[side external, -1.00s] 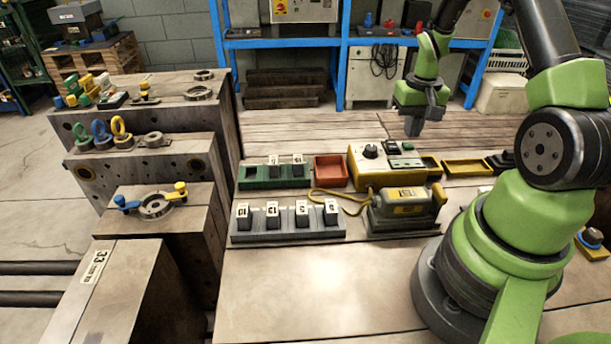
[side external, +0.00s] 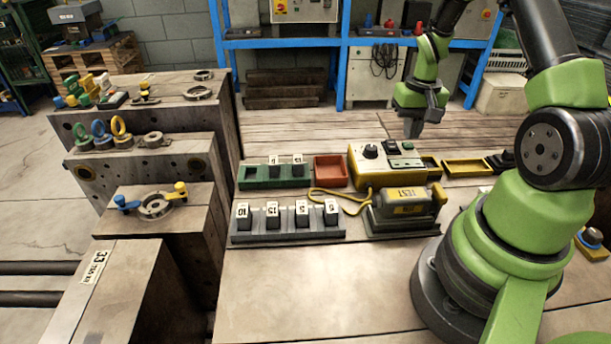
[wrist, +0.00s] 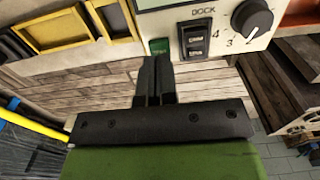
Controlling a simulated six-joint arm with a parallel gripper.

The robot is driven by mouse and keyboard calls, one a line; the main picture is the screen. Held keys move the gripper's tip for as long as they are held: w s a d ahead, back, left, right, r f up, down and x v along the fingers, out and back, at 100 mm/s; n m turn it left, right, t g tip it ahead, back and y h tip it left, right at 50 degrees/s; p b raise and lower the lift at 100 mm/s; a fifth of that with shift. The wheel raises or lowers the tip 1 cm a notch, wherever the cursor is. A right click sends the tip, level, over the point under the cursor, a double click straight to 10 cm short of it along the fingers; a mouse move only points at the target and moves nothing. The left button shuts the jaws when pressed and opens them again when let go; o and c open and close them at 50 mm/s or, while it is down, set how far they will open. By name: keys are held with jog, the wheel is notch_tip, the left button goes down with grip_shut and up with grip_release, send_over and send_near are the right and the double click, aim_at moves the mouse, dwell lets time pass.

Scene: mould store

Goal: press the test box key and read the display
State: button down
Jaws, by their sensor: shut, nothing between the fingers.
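The yellow test box (side external: 366,172) stands mid-bench, with a black knob, a dark block and a small green panel on top. The wrist view shows its pale top face (wrist: 222,14), the knob (wrist: 252,18), the dark block (wrist: 195,38) under the word DOCK and a green key (wrist: 159,46). Only the edge of what looks like the display (wrist: 152,4) shows; no reading is visible. My gripper (side external: 412,133) is shut and empty, pointing down above the box's far side. In the wrist view its fingertips (wrist: 155,60) lie close to the key; I cannot tell whether they touch it.
A grey-green handled device (side external: 405,212) labelled TEST, with a yellow cable (side external: 335,194), stands in front of the box. A red tray (side external: 331,170) and green rack (side external: 250,184) lie left, a yellow tray (side external: 467,166) right. The grey rack (side external: 288,236) holds several numbered blocks.

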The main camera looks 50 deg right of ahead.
jog(key=shift+f, duration=1)
dwell(0.3)
jog(key=shift+r, duration=3.5)
jog(key=w+a+r+n+t, duration=0.1)
jog(key=w+a+r+t, duration=0.1)
jog(key=a+r, duration=0.55)
jog(key=s+a+r+n+t, duration=0.1)
jog(key=s+a+r, duration=0.2)
jog(key=a, duration=0.3)
jog(key=s+a+r+n+t+y, duration=0.1)
jog(key=s+a+r+t, duration=0.1)
jog(key=s+a+r, duration=0.2)
jog(key=s+a+r+n+t+y, duration=0.1)
jog(key=s+a+r+n+t, duration=0.1)
jog(key=a, duration=0.6)
jog(key=shift+a+v, duration=0.2)
jog(key=shift+v, duration=1.05)
jog(key=c, duration=1.8)
grip_release()
jog(key=shift+d, duration=0.1)
jog(key=shift+c, duration=0.2)
